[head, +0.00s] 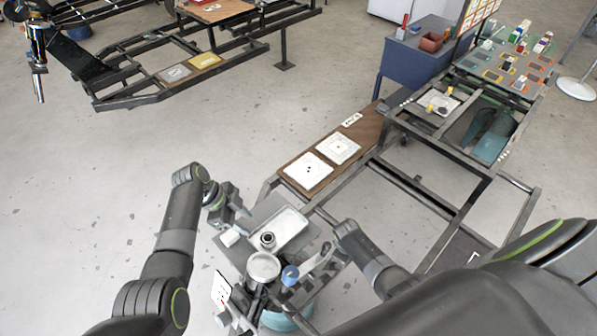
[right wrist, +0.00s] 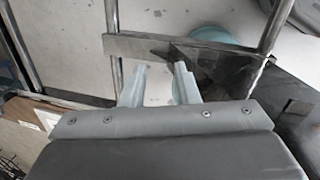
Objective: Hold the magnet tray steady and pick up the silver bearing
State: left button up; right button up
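A rectangular silver tray (head: 292,226) lies on the small stand low in the middle of the head view. A small silver bearing (head: 268,239) with a dark centre sits at the tray's near left part. A round silver dish (head: 263,267) stands just in front of it. My left gripper (head: 232,208) is beside the tray's left edge, fingers apart with nothing seen between them; I cannot tell whether it touches the tray. My right gripper is open and empty in the right wrist view (right wrist: 159,85), fingers pointing at a metal bar. Neither tray nor bearing is recognisable there.
A blue-tipped tool (head: 290,275) and other metal parts crowd the stand near the dish. A metal frame with a brown board (head: 320,165) and two white plates runs away to the right. Open floor (head: 110,200) lies left of my left arm.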

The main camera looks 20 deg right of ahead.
jog(key=w+a+r, duration=0.1)
jog(key=w+r, duration=0.7)
jog(key=m+y, duration=0.2)
send_near(299, 212)
jog(key=shift+g, duration=0.3)
jog(key=f, duration=0.8)
jog(key=shift+w+f, duration=0.2)
jog(key=shift+f, duration=0.05)
jog(key=shift+d, duration=0.1)
grip_shut()
